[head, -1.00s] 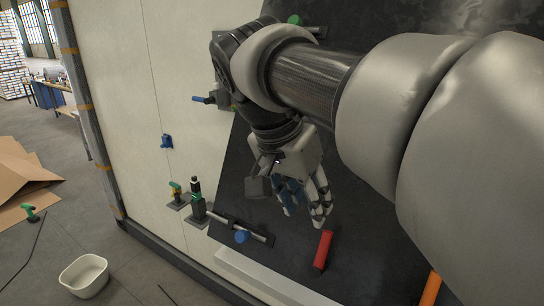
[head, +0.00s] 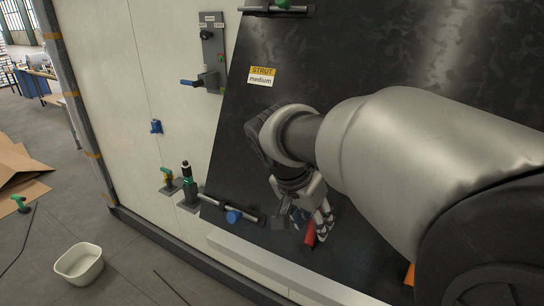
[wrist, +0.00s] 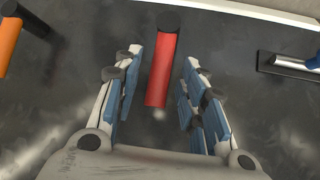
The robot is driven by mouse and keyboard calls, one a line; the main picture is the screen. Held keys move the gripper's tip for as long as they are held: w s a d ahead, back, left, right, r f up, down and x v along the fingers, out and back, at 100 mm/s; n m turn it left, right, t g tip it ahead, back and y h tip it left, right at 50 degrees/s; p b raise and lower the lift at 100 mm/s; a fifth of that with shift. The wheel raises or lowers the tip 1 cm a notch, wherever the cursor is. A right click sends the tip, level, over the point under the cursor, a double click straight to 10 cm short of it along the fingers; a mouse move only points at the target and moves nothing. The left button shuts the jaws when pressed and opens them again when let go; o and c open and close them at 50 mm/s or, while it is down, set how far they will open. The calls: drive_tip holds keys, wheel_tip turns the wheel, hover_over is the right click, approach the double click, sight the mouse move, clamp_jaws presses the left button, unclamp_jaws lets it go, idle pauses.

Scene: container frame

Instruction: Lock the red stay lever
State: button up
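The red stay lever (wrist: 162,70) is a red cylinder with a dark end cap, set against the dark panel (wrist: 240,40). In the head view the lever (head: 310,234) shows low on the panel, partly covered by my gripper (head: 312,222). In the wrist view my gripper (wrist: 158,100) is open, with blue-padded fingers on either side of the lever. The lever's near end lies between the fingertips, with a gap on both sides. I cannot tell whether any finger touches it.
An orange handle (wrist: 10,45) sits left of the lever in the wrist view. A rod with a blue knob (head: 234,217) is on the panel's lower left. A pale ledge (head: 270,262) runs below the panel. A white tub (head: 79,264) stands on the floor.

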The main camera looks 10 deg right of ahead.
drive_tip(key=shift+x, duration=0.75)
drive_tip(key=shift+c, duration=0.3)
clamp_jaws()
